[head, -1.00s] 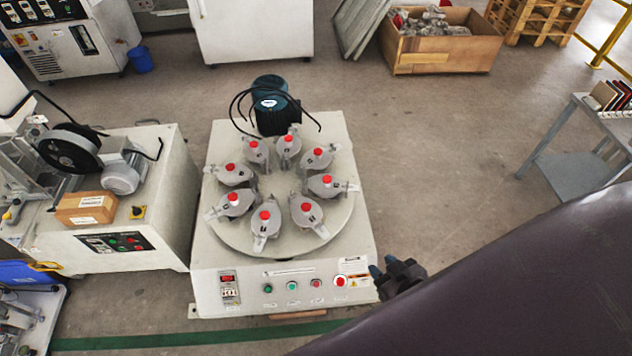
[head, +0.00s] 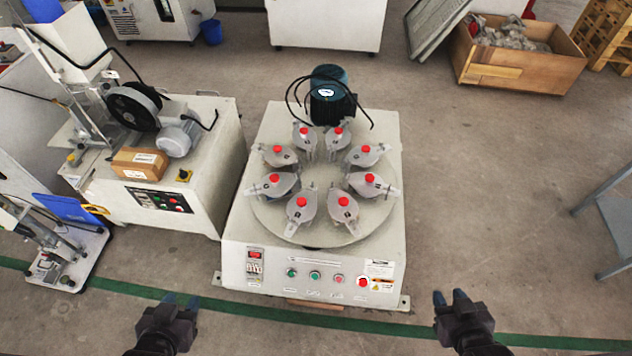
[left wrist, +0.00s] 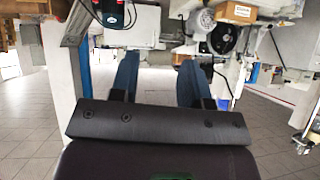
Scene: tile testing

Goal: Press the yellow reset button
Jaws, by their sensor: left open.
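The machine with the round turntable (head: 255,225) stands ahead in the head view. Its front panel has green buttons (head: 315,275), a small pinkish-red one (head: 339,279) and a larger red one (head: 362,282) at the right. I cannot make out a clearly yellow button there. My left gripper (head: 180,300) is open and empty, in front and left of this machine, apart from the panel. Its spread fingers also show in the left wrist view (left wrist: 159,60). My right gripper (head: 449,298) is open and empty, right of the panel and apart from it.
A wooden crate (head: 500,75) is at the back right, a grey table (head: 615,215) at the right edge. Floor between is clear.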

